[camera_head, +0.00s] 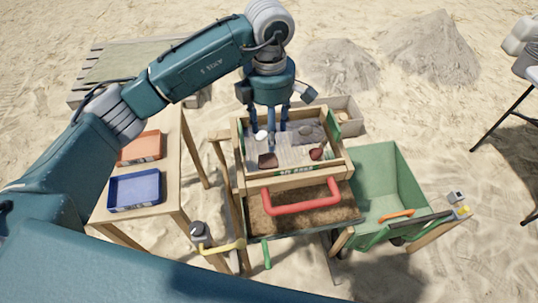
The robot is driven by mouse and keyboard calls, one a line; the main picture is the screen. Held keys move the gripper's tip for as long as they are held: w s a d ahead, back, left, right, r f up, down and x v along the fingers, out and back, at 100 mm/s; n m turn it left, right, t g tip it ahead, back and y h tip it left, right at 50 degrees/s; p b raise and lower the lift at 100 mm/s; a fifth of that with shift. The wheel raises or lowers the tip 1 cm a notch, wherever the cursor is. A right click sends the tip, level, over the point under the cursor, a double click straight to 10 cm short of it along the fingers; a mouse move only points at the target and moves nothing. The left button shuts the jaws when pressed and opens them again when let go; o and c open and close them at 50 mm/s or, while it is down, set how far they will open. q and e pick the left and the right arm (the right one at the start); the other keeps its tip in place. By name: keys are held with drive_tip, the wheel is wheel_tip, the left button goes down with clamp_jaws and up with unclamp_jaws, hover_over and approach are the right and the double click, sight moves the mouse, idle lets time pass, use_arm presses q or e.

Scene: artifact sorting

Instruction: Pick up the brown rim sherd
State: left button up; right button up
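A wooden-framed sieve box (295,178) holds several small pieces on its grey mesh. A dark reddish-brown sherd (267,160) lies near its front left. Another reddish-brown piece (316,154) lies at the right; I cannot tell from here which one is the rim sherd. My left gripper (271,128) points down over the left half of the box, just behind the front-left sherd. Its fingers look spread, with nothing visible held between them. Whether the fingertips touch the mesh is unclear. My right gripper is not in view.
A pale piece (260,135) and a grey piece (306,131) also lie in the box. A red handle (301,197) sticks out in front. An orange tray (139,147) and a blue tray (134,189) stand on a table at left. A green wheelbarrow (381,170) is at right.

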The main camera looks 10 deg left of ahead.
use_arm(q)
drive_tip(key=p, duration=0.1)
hover_over(268, 159)
wheel_tip(268, 159, down, 5)
drive_tip(key=shift+d+r, duration=0.1)
drive_tip(key=shift+r, duration=0.1)
wheel_tip(268, 159, down, 5)
drive_tip(key=p, duration=0.3)
drive_tip(key=shift+s+r, duration=0.1)
drive_tip(key=shift+f, duration=0.45)
drive_tip(key=c, duration=0.7)
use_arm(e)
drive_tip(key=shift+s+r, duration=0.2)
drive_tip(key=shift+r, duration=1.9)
